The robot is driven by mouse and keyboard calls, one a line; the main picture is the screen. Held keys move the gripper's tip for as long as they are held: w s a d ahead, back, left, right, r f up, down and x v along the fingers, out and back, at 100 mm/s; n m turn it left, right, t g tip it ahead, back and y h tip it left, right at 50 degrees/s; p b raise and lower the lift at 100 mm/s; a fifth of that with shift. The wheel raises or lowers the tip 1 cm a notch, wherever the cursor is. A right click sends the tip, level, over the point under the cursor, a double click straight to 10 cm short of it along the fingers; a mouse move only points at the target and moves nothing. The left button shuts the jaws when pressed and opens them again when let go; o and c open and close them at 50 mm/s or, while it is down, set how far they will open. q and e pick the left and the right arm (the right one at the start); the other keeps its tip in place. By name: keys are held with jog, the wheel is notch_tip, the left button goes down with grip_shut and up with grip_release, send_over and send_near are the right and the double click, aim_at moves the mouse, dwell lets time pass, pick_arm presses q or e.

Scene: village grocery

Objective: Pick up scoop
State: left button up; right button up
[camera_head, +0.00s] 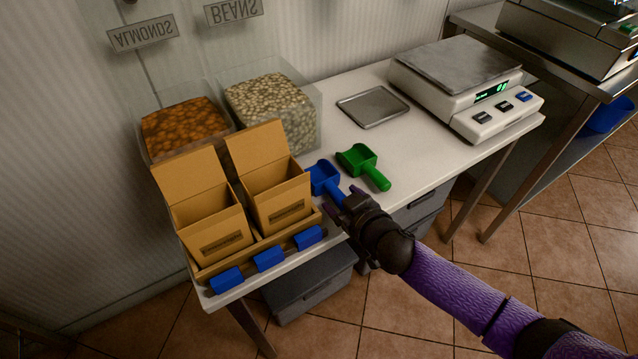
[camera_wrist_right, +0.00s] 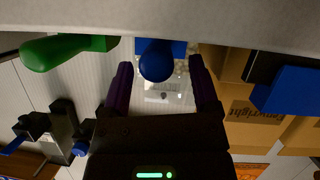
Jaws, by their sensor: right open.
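A blue scoop (camera_head: 323,178) lies on the white table between the cardboard boxes and a green scoop (camera_head: 360,160). My right gripper (camera_head: 344,200) is at the table's front edge, by the blue scoop's handle. In the right wrist view the gripper (camera_wrist_right: 160,68) is open, and the round end of the blue handle (camera_wrist_right: 156,62) shows between its two purple fingers, with gaps on both sides. The green scoop's handle (camera_wrist_right: 55,52) is left of the fingers there. The gripper partly hides the blue handle in the head view. My left gripper is not in view.
Two open cardboard boxes (camera_head: 218,240) stand in a holder with blue clips (camera_head: 269,259), left of the gripper. Clear bins of almonds (camera_head: 185,128) and beans (camera_head: 270,105) are behind. A metal tray (camera_head: 372,107) and a scale (camera_head: 465,85) stand farther right.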

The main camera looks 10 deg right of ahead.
aim_at(337, 195)
jog(key=x, duration=0.1)
jog(key=b+x, duration=0.1)
jog(key=x, duration=0.1)
jog(key=shift+f, duration=0.3)
jog(key=shift+w+r, duration=0.1)
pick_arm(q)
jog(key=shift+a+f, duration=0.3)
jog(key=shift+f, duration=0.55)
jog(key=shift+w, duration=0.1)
pick_arm(e)
jog(key=shift+c, duration=0.2)
